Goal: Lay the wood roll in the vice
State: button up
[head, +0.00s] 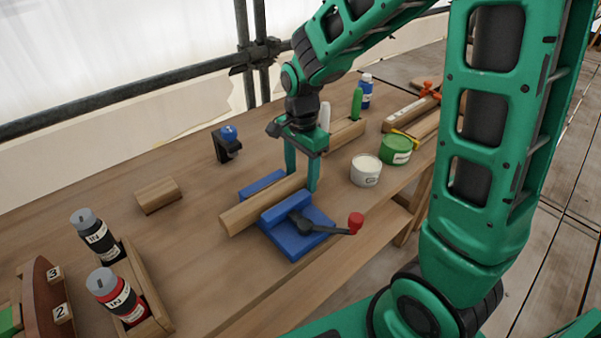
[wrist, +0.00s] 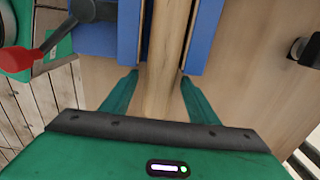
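The wood roll (head: 250,208) is a pale wooden bar lying lengthwise between the jaws of the blue vice (head: 305,237). One end sticks out past the vice toward the lower left. In the wrist view the roll (wrist: 164,60) runs between the two blue jaws (wrist: 208,35). My gripper (head: 301,188) points down, its green fingers on either side of the roll, just beyond the vice. In the wrist view the fingers (wrist: 160,78) straddle the roll, with a narrow gap at the left; they look open. The roll's underside is hidden.
The vice's red-knobbed handle (head: 355,222) sticks out to the right. A white tub (head: 366,172) and a green tin (head: 396,150) stand right of my gripper. Bottles (head: 96,235) stand at front left.

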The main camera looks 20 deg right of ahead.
jog(key=shift+r, duration=0.1)
notch_tip(320, 180, up, 12)
dwell(0.5)
jog(key=s+d+f+n, duration=0.2)
jog(key=s+d+n, duration=0.2)
jog(key=s+d, duration=0.4)
jog(key=s+d+f+n, duration=0.1)
jog(key=s+d+n, duration=0.3)
jog(key=s+d, duration=0.5)
jog(key=s, duration=0.6)
jog(key=shift+s+d+f, duration=0.15)
jog(key=shift+d+f, duration=0.15)
jog(key=shift+f, duration=0.05)
jog(key=shift+w+f, duration=0.25)
jog(key=shift+w, duration=0.35)
